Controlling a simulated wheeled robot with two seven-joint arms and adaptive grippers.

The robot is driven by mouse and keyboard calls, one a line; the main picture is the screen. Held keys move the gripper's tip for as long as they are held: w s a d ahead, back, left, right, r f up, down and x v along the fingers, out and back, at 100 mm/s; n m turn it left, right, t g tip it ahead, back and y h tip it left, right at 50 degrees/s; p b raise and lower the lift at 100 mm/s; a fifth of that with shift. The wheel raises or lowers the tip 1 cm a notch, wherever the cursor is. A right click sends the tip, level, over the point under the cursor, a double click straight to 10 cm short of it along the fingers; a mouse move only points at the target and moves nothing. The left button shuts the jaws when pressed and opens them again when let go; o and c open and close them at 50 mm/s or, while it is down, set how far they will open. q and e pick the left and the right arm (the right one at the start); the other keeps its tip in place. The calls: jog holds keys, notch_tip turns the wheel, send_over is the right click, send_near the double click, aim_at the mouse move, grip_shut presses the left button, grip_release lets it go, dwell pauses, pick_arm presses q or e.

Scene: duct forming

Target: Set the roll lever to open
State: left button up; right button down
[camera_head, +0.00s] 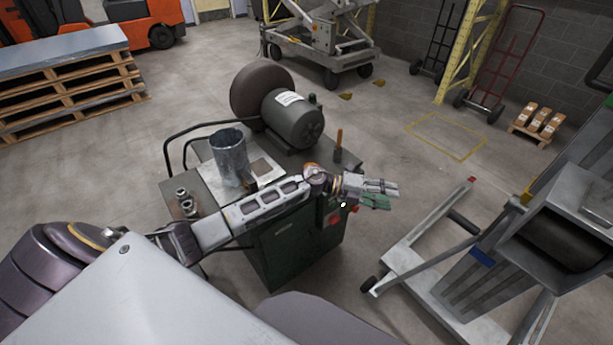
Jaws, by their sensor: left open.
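My left arm reaches in from the lower left across a green machine cabinet (290,250). My left gripper (393,195) is open and empty, past the cabinet's right edge, with its fingers pointing right. I cannot tell for certain which part is the roll lever. An upright orange-brown handle (339,138) on a dark base stands at the cabinet top's back right, apart from the gripper. A small white knob (343,204) shows just below the gripper's base, close to red controls (335,219) on the cabinet. My right gripper is not in view.
On the cabinet stand a metal duct cylinder (229,155), a grey motor (292,118) with a large dark disc (262,90), and small metal parts (184,199). A grey roller machine (570,235) stands at the right.

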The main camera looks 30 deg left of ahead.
pick_arm(q)
jog(key=s+a+r+m+g+y+p, duration=0.1)
jog(key=s+a+r+m+g+y, duration=0.25)
jog(key=s+m+g+y, duration=0.35)
jog(key=a+r+m+t+y, duration=0.1)
jog(key=a+r+y, duration=0.3)
jog(key=a, duration=0.6)
jog(key=w+a+r+m+t+y+p, duration=0.1)
jog(key=a+r+y, duration=0.3)
jog(key=a, duration=0.5)
jog(key=y, duration=0.2)
jog(key=shift+w+a+y+p, duration=0.25)
jog(key=shift+a+y+p, duration=0.05)
jog(key=shift+a+y, duration=0.1)
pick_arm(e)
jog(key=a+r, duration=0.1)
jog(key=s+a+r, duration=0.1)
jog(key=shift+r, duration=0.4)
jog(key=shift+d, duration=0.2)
pick_arm(q)
jog(key=p+x, duration=0.2)
jog(key=x, duration=1)
jog(key=shift+w, duration=0.15)
jog(key=shift+f, duration=0.55)
jog(key=shift+w+a+f, duration=0.1)
jog(key=shift+f, duration=0.15)
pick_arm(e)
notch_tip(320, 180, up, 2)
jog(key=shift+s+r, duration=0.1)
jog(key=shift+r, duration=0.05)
